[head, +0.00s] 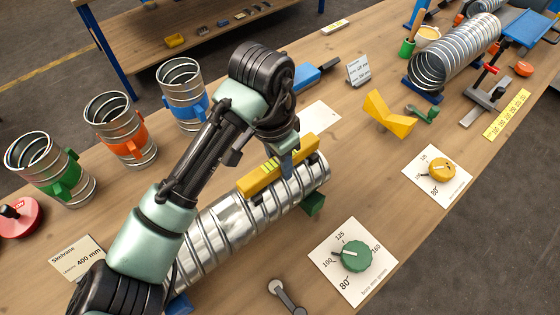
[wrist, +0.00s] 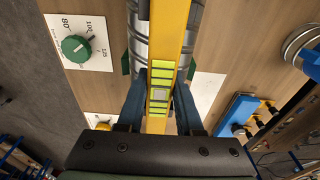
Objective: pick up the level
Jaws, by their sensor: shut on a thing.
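The level is a yellow bar (head: 262,179) with bright green-yellow vials, lying along the top of the silver spiral duct (head: 235,225) in the head view. In the wrist view the level (wrist: 172,45) runs lengthwise between my fingers. My gripper (wrist: 155,100) is shut on the level near its vials, one blue finger on each side. In the head view my gripper (head: 287,165) comes down on the level from above. The level is at or just above the duct's surface; I cannot tell whether they touch.
The duct rests on green and blue supports. A green dial (head: 355,256) and a yellow dial (head: 442,169) sit on cards at the right. Several short duct pieces with coloured clamps stand at the left. A yellow angled block (head: 388,115) and a larger spiral duct (head: 455,55) lie farther back.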

